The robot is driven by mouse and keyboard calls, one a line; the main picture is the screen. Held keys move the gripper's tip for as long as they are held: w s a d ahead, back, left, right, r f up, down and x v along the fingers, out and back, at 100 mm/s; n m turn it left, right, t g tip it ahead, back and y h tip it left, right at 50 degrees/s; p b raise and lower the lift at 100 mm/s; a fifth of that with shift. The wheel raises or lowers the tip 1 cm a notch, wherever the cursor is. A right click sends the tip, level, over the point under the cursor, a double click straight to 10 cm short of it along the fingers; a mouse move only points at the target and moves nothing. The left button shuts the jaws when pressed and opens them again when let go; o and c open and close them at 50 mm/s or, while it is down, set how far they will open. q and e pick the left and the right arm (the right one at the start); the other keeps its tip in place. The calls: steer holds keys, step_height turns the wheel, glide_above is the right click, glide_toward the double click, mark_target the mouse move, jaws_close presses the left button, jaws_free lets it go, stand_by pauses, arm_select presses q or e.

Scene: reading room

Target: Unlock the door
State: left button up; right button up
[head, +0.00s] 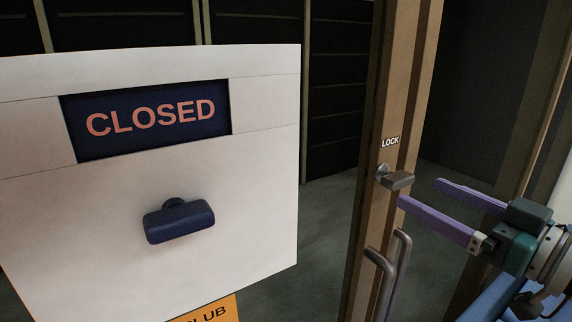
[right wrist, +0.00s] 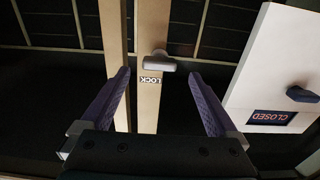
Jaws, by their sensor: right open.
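The door's wooden frame stile (head: 400,90) stands upright right of centre in the head view. A grey lock knob (head: 396,179) sticks out from it under a small LOCK label (head: 390,142). My right gripper (head: 418,191) is open, its purple fingers pointing left toward the knob, with nothing between them. In the right wrist view the lock knob (right wrist: 160,61) lies beyond and between the fingertips of the right gripper (right wrist: 160,80), apart from both, and the label (right wrist: 152,80) reads upside down. My left gripper is not in view.
A white sign box (head: 260,200) with a CLOSED panel (head: 150,118) and a dark blue handle (head: 180,221) fills the left. Metal pull handles (head: 384,280) stand below the knob. An orange sign (head: 215,312) shows at the bottom edge.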

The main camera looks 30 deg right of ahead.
mark_target(405, 184)
steer(key=w, duration=0.2)
steer(key=w+p, duration=0.1)
steer(key=w, duration=0.1)
steer(key=shift+w+a+r, duration=0.15)
steer(key=shift+a, duration=0.05)
steer(key=shift+w, duration=0.9)
steer(key=shift+c, duration=0.3)
steer(key=c, duration=1.3)
